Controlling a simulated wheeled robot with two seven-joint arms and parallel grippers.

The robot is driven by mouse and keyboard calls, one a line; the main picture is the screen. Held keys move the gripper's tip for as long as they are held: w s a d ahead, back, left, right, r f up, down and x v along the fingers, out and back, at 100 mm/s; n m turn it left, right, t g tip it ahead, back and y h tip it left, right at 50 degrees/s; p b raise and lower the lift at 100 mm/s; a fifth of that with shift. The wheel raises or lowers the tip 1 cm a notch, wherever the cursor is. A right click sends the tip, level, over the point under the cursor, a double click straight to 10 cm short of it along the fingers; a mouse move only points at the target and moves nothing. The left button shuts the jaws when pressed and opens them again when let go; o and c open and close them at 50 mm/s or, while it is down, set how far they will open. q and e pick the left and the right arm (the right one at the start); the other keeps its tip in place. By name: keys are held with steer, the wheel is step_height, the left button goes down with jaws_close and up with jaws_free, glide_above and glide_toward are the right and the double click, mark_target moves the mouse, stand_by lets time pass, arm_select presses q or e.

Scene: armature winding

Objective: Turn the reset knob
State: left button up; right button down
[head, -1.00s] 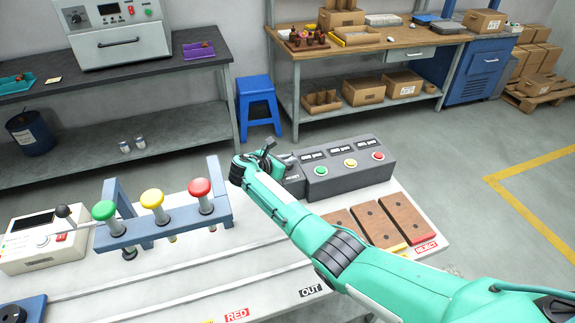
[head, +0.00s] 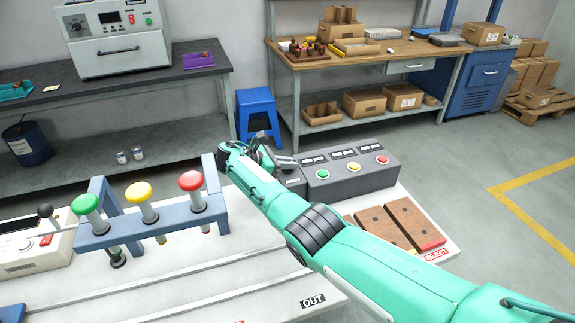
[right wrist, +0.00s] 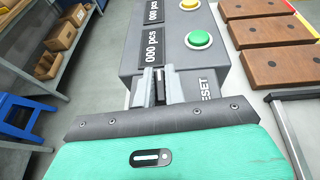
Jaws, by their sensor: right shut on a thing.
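The grey counter box (head: 345,178) stands at the back of the white bench, with green, yellow and red buttons on its sloped top. In the right wrist view the box (right wrist: 222,62) carries a RESET label beside my fingers. My right gripper (right wrist: 160,84) is at the end of the box next to that label. It is shut on the reset knob (right wrist: 159,92), of which only a narrow dark part shows between the fingers. In the head view my right gripper (head: 268,150) is at the box's left end, and my wrist hides the knob. My left gripper is not in view.
A blue stand (head: 160,221) with green, yellow and red mushroom knobs is left of my right arm. Brown blocks (head: 414,224) lie right of the arm near the REJECT label. A blue stool (head: 256,112) stands on the floor behind the bench.

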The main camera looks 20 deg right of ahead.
steer(key=shift+f, duration=0.15)
steer(key=c, duration=1.5)
jaws_free()
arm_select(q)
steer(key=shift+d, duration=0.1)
arm_select(e)
steer(key=shift+o, duration=0.2)
